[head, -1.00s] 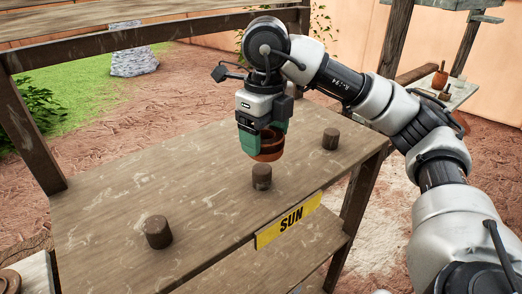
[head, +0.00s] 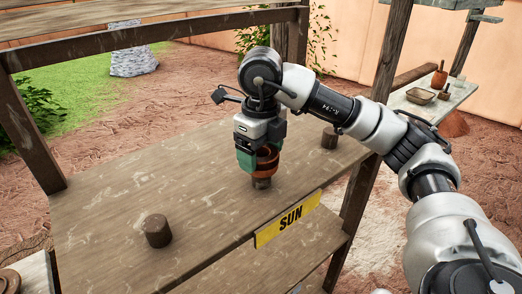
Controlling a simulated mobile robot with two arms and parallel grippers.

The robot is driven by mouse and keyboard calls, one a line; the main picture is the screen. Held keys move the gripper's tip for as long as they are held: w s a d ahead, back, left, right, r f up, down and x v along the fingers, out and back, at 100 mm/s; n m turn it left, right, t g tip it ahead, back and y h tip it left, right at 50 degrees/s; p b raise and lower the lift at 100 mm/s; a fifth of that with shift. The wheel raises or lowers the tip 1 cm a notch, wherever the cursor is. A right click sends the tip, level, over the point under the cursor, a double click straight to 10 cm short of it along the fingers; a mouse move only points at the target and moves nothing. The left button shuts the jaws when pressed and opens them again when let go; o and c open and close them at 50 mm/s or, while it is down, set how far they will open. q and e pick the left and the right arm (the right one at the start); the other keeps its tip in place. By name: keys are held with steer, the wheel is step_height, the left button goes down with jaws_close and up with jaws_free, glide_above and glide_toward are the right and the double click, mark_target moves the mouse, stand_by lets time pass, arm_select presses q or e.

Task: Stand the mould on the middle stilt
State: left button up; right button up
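The terracotta mould (head: 267,162) is a reddish-brown round piece, held in my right gripper (head: 258,165) between its green fingers. Its lower edge is at the top of the middle stilt (head: 261,183), a short brown wooden peg on the plank shelf. I cannot tell whether the mould rests on the stilt or hovers just over it. The gripper points down and hides part of the mould. The left stilt (head: 158,231) and the right stilt (head: 329,138) stand bare. My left gripper is not in view.
The shelf (head: 205,215) carries a yellow SUN sign (head: 287,219) on its front edge. A dark wooden post (head: 363,205) stands at the right. A side table (head: 425,105) at the back right holds a tray and small pots. The shelf is clear around the left stilt.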

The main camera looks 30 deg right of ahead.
mark_target(261, 151)
steer(key=o, duration=0.4)
steer(key=shift+c, duration=0.2)
steer(key=shift+r+p, duration=0.35)
steer(key=shift+r, duration=0.35)
step_height(261, 151, up, 11)
steer(key=p, duration=0.1)
steer(key=shift+p, duration=0.3)
